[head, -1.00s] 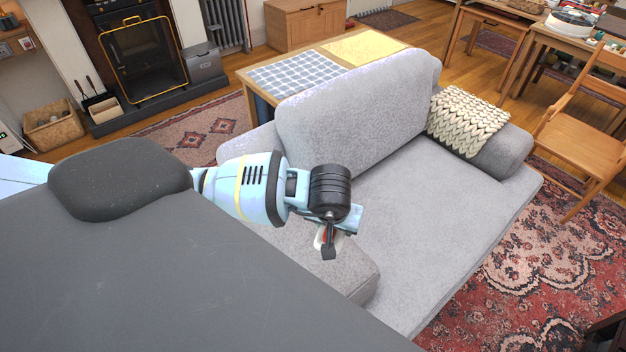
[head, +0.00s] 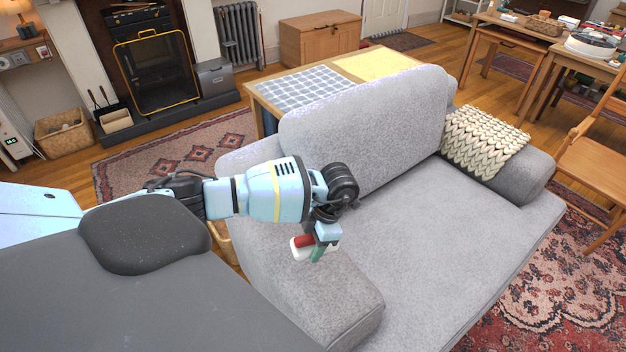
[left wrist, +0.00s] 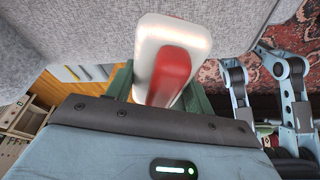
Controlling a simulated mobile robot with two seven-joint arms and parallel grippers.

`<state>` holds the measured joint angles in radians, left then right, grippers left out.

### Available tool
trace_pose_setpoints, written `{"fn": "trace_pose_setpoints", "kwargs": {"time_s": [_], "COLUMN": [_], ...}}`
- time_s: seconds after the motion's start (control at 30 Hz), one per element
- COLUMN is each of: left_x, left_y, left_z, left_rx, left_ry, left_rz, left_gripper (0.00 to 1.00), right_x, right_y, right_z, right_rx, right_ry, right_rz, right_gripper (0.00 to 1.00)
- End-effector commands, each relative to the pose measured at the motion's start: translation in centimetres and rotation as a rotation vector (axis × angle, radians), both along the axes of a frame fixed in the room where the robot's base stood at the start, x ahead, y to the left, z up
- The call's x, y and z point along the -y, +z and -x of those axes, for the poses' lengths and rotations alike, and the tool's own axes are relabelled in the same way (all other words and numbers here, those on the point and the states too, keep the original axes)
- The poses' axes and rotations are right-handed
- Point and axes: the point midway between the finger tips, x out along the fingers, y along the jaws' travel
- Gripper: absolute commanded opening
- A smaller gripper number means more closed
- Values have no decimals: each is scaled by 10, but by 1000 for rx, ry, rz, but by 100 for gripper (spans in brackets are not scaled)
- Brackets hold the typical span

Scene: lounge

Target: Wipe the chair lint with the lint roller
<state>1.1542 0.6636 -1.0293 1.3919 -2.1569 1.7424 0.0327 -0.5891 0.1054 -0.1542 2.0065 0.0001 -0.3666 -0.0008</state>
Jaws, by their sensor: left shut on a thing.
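The grey upholstered chair (head: 440,215), wide like a small sofa, fills the middle and right of the head view. Pale purplish specks show along the top edge of its backrest (head: 365,105); I cannot tell if they are lint. My left gripper (head: 318,249) is shut on the red and white lint roller (head: 301,243) above the chair's near left armrest (head: 325,290). In the left wrist view the roller (left wrist: 172,42) sticks out between the green fingers, close to grey fabric; contact is unclear. My right gripper is not in view.
A knitted cream throw (head: 482,140) lies over the far armrest. A low table (head: 262,108) with a checked cloth stands behind the backrest. A wooden chair (head: 595,150) stands at the right. The seat is clear.

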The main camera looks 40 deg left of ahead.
Motion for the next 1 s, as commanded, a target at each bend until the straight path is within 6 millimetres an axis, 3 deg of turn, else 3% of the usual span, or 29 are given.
{"fn": "trace_pose_setpoints", "kwargs": {"time_s": [0.1, 0.3, 0.67, 1.0], "left_x": [-7, -12, -10, 3], "left_y": [-8, -11, -16, -46], "left_z": [-2, -5, -5, -4], "left_rx": [-1, 2, 2, -1], "left_ry": [199, 364, 380, 370], "left_rz": [0, -1, 0, 0], "left_gripper": [34, 34, 34, 34], "right_x": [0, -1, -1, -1], "right_y": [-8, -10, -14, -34], "right_z": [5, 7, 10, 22], "right_rx": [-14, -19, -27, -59], "right_ry": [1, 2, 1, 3], "right_rz": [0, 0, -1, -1], "right_gripper": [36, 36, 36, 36]}}
